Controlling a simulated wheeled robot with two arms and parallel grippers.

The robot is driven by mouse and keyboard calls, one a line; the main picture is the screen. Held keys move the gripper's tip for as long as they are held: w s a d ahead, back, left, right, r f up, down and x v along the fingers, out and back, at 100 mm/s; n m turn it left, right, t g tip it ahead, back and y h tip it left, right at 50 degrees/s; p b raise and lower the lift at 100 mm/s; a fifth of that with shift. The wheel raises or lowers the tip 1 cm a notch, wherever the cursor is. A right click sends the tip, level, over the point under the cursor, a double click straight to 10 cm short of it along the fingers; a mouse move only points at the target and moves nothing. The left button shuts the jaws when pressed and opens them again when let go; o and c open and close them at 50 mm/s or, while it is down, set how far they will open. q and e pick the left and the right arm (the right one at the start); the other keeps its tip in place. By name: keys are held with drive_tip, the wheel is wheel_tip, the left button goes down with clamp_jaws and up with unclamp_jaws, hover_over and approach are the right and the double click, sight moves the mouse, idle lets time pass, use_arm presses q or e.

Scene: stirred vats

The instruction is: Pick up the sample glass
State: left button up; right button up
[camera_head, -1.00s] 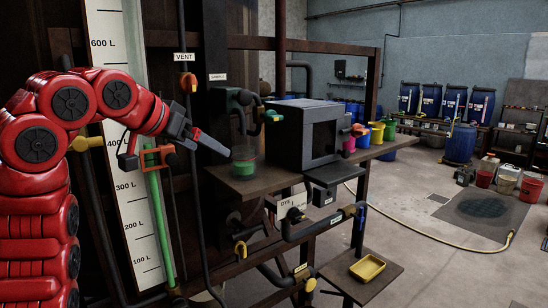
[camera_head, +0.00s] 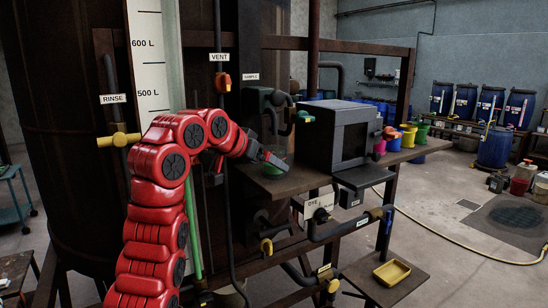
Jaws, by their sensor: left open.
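The sample glass (camera_head: 273,171) is a small clear glass with green contents. It stands on the wooden shelf (camera_head: 290,187) under the sample tap (camera_head: 281,98), left of a dark box. My left gripper (camera_head: 271,159) reaches in from the left at the glass and covers part of it. Its jaws are open, with a finger across the upper part of the glass. I cannot tell whether the finger touches it or is in front of it. My right gripper is not in view.
The dark grey box (camera_head: 334,133) stands on the shelf close to the right of the glass. Coloured cups (camera_head: 408,136) stand further right. Pipes and valves (camera_head: 322,215) run below the shelf. A yellow tray (camera_head: 392,272) sits on a lower shelf.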

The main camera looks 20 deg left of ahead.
use_arm(q)
drive_tip(key=p+x, duration=0.1)
drive_tip(key=x, duration=0.1)
drive_tip(key=p+x, duration=0.1)
drive_tip(key=shift+w+r, duration=0.1)
drive_tip(key=shift+w, duration=0.45)
drive_tip(key=shift+w+d+f, duration=0.1)
drive_tip(key=shift+w+f, duration=0.15)
drive_tip(key=shift+f, duration=0.05)
drive_tip(key=c, duration=1.5)
clamp_jaws()
drive_tip(key=shift+r, duration=0.1)
